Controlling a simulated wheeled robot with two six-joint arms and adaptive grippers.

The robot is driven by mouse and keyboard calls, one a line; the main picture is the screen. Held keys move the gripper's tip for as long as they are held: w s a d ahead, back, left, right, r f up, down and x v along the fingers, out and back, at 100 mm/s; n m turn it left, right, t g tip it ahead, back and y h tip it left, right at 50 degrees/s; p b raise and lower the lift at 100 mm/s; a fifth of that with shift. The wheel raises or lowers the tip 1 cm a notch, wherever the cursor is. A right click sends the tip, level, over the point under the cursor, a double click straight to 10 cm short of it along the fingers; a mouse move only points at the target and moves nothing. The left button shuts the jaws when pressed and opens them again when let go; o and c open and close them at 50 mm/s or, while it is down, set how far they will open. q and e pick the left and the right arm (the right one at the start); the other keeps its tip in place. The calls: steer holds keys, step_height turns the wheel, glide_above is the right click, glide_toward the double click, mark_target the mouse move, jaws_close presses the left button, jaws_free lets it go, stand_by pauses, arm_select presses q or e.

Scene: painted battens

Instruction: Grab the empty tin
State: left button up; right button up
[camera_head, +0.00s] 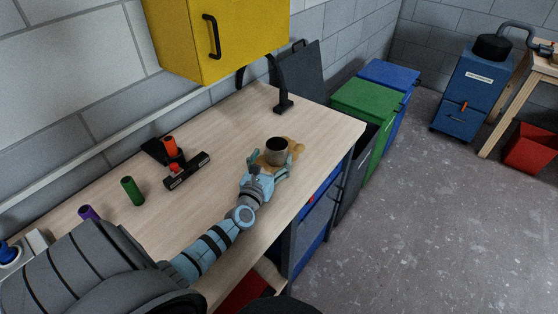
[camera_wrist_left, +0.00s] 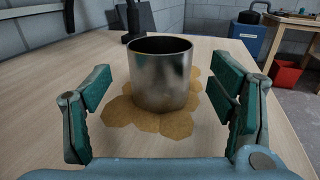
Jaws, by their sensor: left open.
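The empty tin (camera_head: 277,150) is a plain silver-grey metal cylinder with an open top. It stands upright on a tan stain or mat of joined patches on the wooden bench top. In the left wrist view the tin (camera_wrist_left: 161,78) is centred between and a little beyond my fingers, and its inside looks dark and empty. My left gripper (camera_head: 267,162) is open, low over the bench, with its fingers pointing at the tin. In the left wrist view the green-padded fingers of my left gripper (camera_wrist_left: 162,102) are wide apart with clear gaps on both sides. My right gripper is not in view.
On the bench (camera_head: 228,118), a green cylinder (camera_head: 132,190), a purple cylinder (camera_head: 88,213) and a black tool with an orange part (camera_head: 184,168) lie left of my arm. A black stand (camera_head: 283,104) is behind the tin. A yellow cabinet (camera_head: 215,40) hangs above.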

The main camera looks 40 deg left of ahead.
mark_target(280, 143)
arm_select(q)
steer(key=b+x, duration=0.1)
steer(key=x, duration=0.4)
steer(key=shift+w+f, duration=0.1)
steer(key=shift+c, duration=0.9)
steer(key=c, duration=1.1)
steer(key=shift+o, duration=0.2)
steer(key=shift+r, duration=0.2)
